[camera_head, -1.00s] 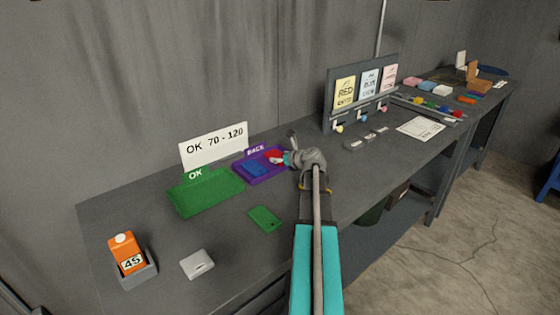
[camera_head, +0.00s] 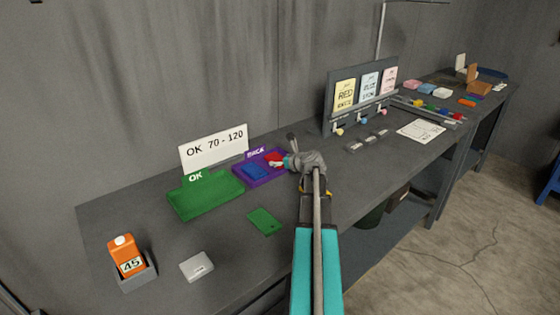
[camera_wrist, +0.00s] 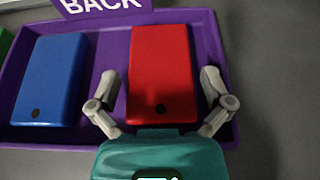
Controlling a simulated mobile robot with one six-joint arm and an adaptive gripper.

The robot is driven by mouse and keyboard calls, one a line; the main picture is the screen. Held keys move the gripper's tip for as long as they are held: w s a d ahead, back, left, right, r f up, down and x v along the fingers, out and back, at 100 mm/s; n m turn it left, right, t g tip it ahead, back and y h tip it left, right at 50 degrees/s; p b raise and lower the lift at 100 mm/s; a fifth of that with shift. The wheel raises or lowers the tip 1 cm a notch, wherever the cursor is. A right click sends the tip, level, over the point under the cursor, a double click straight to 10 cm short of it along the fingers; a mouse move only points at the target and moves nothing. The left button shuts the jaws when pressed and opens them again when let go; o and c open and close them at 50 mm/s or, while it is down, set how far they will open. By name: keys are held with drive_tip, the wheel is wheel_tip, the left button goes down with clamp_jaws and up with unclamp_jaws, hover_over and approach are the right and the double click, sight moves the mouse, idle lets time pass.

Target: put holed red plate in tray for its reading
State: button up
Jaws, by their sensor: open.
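The holed red plate (camera_wrist: 161,70) lies in the purple BACK tray (camera_wrist: 90,135), right of a blue holed plate (camera_wrist: 50,78). My gripper (camera_wrist: 166,95) is open in the wrist view, with one finger on each side of the red plate's near end and gaps beside it. In the head view my gripper (camera_head: 288,163) is at the right end of the purple tray (camera_head: 265,182), and the red plate (camera_head: 274,158) shows partly beside it. The green OK tray (camera_head: 206,205) stands to the left and looks empty. A gauge (camera_head: 127,257) reads 45.
A green plate (camera_head: 265,221) and a small white box (camera_head: 196,266) lie on the bench front. A sign (camera_head: 214,146) reads OK 70 - 120. A card rack (camera_head: 362,100) stands to the right. Bench space between is clear.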

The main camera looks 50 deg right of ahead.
drive_tip(key=shift+r, duration=0.1)
drive_tip(key=shift+s+r, duration=0.1)
drive_tip(key=shift+s, duration=0.05)
drive_tip(key=p+v, duration=0.4)
drive_tip(key=v, duration=0.7)
drive_tip(key=shift+s+a+r+p, duration=0.15)
drive_tip(key=shift+s+p, duration=0.15)
drive_tip(key=shift+p, duration=0.05)
idle(2.0)
